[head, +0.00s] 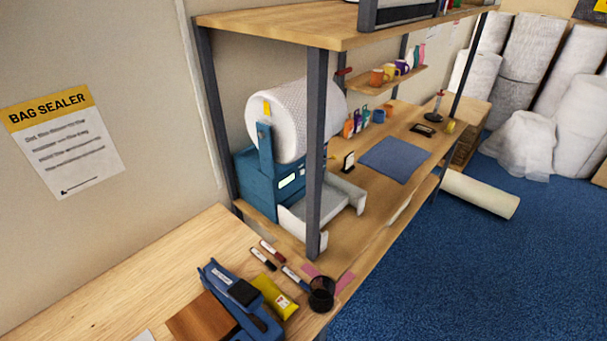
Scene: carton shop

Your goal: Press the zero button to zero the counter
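A blue machine (262,188) stands on the workbench shelf behind the dark front post and carries a large white bubble-wrap roll (284,122). A small pale panel (288,181), perhaps the counter's display, shows on its front. It is too small to read, and I cannot make out a zero button. A white tray (345,190) sits at the front of the machine. The dark post partly hides the machine and the roll. Neither of my grippers is in view.
The shelf's dark front post (316,150) stands before the machine. A blue bag sealer (238,294), a yellow packet (273,296), pens and a black mesh cup (321,293) lie on the near table. A blue mat (395,160) lies farther along the bench. The blue floor at right is largely open.

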